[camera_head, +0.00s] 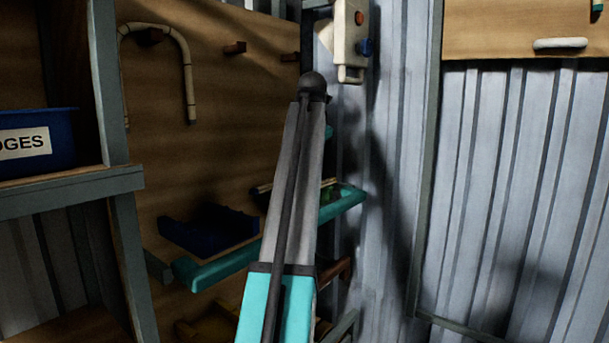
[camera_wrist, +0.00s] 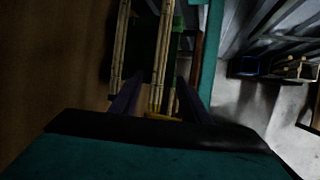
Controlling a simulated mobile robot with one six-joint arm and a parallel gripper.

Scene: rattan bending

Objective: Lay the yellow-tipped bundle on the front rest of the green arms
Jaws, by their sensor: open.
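In the wrist view my gripper (camera_wrist: 159,77) is open, with one dark finger on each side of a slim rattan bundle (camera_wrist: 161,60). The bundle has a yellow band or tip (camera_wrist: 160,117) at its near end. Whether the fingers touch it cannot be told. A second rattan bundle (camera_wrist: 120,45) lies to its left, with a dark green surface (camera_wrist: 146,55) between them. A teal bar (camera_wrist: 212,50) runs along the right. In the head view, teal-green arms (camera_head: 343,205) stick out from the wooden panel; my arm hides my gripper and most of what lies there.
A dark blue tray (camera_head: 210,232) sits on the left teal part (camera_head: 215,266). A labelled blue bin (camera_head: 40,140) stands on the left shelf. A pale box (camera_head: 350,40) is on the corrugated wall.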

